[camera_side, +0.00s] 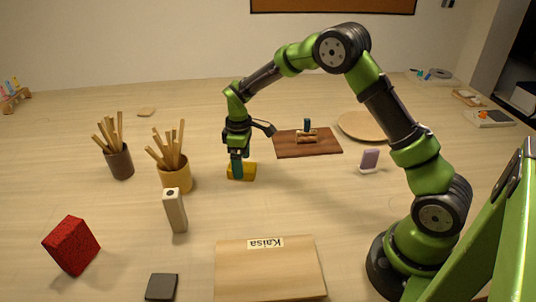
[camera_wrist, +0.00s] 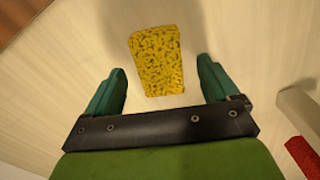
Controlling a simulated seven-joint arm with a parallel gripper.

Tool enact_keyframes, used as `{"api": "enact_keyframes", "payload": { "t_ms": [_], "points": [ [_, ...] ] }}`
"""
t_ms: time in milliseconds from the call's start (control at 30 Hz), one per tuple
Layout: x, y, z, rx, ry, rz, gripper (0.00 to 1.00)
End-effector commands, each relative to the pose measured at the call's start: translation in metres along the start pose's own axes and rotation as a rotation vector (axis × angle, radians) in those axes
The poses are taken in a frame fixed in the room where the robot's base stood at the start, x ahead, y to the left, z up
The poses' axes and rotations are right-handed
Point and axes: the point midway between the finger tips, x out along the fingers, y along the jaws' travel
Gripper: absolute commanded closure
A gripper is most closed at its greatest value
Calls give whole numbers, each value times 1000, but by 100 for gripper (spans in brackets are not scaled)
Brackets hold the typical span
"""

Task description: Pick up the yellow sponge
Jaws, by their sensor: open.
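The yellow sponge (camera_side: 248,171) lies on the pale wooden table in the side view, partly behind my gripper (camera_side: 237,168). In the wrist view the sponge (camera_wrist: 157,60) is a speckled yellow block, lying just ahead of my fingertips. My gripper (camera_wrist: 162,82) is open, with one green finger left of the sponge's line and one right of it. Nothing is between the fingers except the sponge's near end, and there is a gap on both sides. I cannot tell the exact height of the fingertips above the table.
A yellow cup of sticks (camera_side: 174,178) and a dark cup of sticks (camera_side: 120,163) stand left of my gripper. A pale upright block (camera_side: 175,211) and a red block (camera_side: 71,245) stand nearer the camera. A dark wooden board (camera_side: 290,151) lies right of the sponge.

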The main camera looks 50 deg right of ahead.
Motion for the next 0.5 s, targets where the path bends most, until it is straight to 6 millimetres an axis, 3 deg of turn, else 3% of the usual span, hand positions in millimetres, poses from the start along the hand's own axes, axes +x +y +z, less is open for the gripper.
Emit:
{"api": "enact_keyframes", "payload": {
  "t_ms": [200,433,500],
  "points": [
    [25,0,0,-1,-1,0,12],
    [26,0,0,0,1,1,12],
    [26,0,0,0,1,1,21]
  ]
}}
